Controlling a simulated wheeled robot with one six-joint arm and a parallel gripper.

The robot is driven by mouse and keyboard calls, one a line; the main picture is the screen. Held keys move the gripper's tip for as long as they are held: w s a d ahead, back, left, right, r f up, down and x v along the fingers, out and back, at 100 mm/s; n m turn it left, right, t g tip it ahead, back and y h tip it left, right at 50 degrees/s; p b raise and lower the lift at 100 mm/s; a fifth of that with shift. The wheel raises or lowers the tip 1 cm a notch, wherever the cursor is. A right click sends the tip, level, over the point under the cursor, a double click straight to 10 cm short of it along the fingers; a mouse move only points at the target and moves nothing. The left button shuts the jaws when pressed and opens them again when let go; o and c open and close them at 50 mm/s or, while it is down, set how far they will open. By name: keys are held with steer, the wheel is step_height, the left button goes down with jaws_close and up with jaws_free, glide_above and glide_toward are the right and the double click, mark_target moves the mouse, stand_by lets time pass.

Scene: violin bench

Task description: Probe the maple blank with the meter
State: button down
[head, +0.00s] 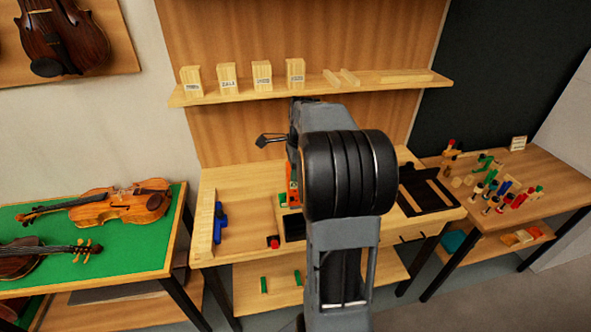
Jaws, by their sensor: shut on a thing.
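My arm fills the middle of the head view and hides most of my gripper (292,163). An orange and dark tool (292,186), which looks like the meter, shows in a narrow strip at the arm's left edge, below the wrist. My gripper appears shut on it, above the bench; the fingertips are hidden. Several pale wood blocks with white labels stand upright in a row on the wall shelf: a leftmost block (191,80), then others (227,76), (262,75) and (296,73). The labels are too small to read surely, so I cannot tell which is maple.
The shelf (350,88) also holds flat wood strips (405,76). On the bench (235,185) are a blue tool (220,222), a red-and-black item (273,242) and a black tray (428,192). Violins (125,203) lie on the green table at left; a cluttered table (550,175) stands at right.

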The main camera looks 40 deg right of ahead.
mark_target(296, 202)
steer(key=shift+f+b, duration=2.55)
steer(key=shift+f, duration=1.75)
steer(key=shift+f+b, duration=1.45)
steer(key=shift+f, duration=0.8)
steer(key=c, duration=0.7)
jaws_free()
steer(key=shift+r, duration=0.1)
